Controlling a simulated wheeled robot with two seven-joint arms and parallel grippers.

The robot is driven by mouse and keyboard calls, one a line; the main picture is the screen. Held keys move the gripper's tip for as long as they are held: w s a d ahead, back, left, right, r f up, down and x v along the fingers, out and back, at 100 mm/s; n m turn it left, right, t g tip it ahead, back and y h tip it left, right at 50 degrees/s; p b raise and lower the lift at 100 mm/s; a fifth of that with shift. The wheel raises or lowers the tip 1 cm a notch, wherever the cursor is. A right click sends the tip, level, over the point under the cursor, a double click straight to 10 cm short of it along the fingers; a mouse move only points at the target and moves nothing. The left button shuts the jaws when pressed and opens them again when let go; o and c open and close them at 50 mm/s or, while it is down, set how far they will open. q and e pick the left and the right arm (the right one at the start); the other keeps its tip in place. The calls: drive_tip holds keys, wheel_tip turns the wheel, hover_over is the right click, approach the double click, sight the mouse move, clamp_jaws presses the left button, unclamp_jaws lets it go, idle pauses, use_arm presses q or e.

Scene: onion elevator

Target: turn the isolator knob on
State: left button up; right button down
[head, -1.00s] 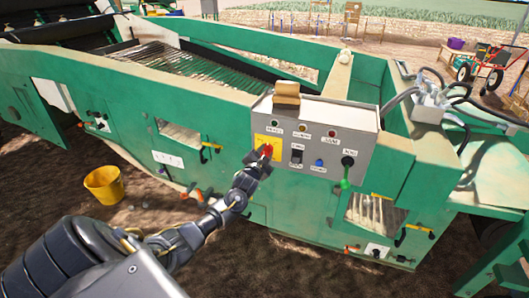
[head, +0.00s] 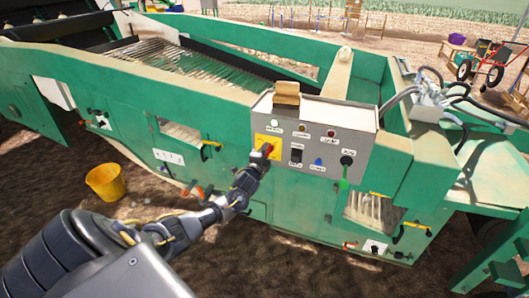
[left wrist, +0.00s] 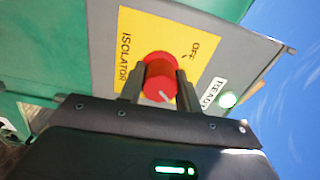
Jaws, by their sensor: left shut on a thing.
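The red isolator knob (head: 267,149) sits on a yellow plate (head: 259,140) at the left of the grey control box (head: 325,115). It also shows in the left wrist view (left wrist: 160,73), between the two fingers, with a white mark on its face turned away from the word OFF. The yellow plate (left wrist: 145,30) there reads ISOLATOR and OFF. My left gripper (head: 258,160) is shut on the knob, one finger on each side; it also shows in the left wrist view (left wrist: 160,85). The READY lamp (left wrist: 228,100) glows green. My right gripper is not in view.
A wooden block (head: 286,94) stands on the box top. A yellow bucket (head: 105,183) is on the ground at left.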

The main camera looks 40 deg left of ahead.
use_arm(q)
drive_tip(key=shift+m, duration=0.3)
idle(0.4)
drive_tip(key=o, duration=1)
drive_tip(key=shift+c, duration=0.2)
drive_tip(key=shift+s, duration=0.1)
drive_tip(key=v, duration=1)
drive_tip(key=shift+s+b, duration=0.3)
drive_tip(key=shift+d, duration=0.2)
